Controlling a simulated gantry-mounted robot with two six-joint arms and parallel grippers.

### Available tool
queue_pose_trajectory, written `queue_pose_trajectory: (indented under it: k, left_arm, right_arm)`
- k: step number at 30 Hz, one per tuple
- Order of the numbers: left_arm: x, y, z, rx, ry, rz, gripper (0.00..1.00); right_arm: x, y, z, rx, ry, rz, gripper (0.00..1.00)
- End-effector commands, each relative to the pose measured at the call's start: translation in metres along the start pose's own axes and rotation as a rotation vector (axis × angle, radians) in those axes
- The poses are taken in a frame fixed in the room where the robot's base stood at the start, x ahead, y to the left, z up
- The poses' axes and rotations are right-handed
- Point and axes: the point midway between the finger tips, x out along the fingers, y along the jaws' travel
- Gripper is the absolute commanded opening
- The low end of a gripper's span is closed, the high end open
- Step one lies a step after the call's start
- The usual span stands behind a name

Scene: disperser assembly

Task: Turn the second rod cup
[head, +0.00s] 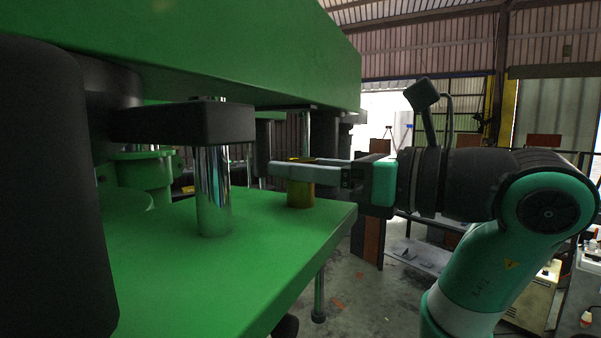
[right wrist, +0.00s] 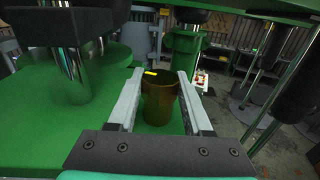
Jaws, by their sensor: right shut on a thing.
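The rod cup, a brass-coloured cylinder (head: 300,193), stands upright on the green plate (head: 270,240) near its right edge. It also shows in the right wrist view (right wrist: 160,102), between the two finger bars. My right gripper (head: 290,168) comes in level from the right and is shut on the cup's upper part. In the right wrist view my right gripper (right wrist: 160,78) has one finger along each side of the cup. A thin chrome rod (head: 305,128) shows above the cup; the gripper hides where they meet. My left gripper is not in view.
A thicker chrome post (head: 213,185) with a black block (head: 190,123) on top stands left of the cup. A green beam (head: 250,45) spans above. A large black cylinder (head: 50,200) fills the left side. Open floor lies beyond the plate's right edge.

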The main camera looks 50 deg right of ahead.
Motion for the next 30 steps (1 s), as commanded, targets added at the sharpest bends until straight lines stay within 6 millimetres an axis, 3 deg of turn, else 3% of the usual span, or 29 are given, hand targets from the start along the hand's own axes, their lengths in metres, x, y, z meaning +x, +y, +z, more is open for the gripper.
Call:
queue_pose_trajectory:
  k: [11, 25, 26, 30]
  left_arm:
    - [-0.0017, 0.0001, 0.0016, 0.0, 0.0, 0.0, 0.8]
    - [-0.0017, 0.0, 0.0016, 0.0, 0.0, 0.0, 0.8]
    - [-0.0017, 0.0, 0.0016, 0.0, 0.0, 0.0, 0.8]
    - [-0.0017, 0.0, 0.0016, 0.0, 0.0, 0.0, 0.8]
  right_arm:
    - [0.0002, 0.0007, -0.0001, -0.001, 0.001, -0.15, 0.0]
    - [0.0004, 0.0, -0.0004, -0.002, 0.003, -0.166, 0.0]
    - [0.0004, 0.0, -0.0004, -0.002, 0.003, -0.166, 0.55]
    - [0.0004, -0.0001, -0.0004, -0.002, 0.003, -0.166, 0.8]
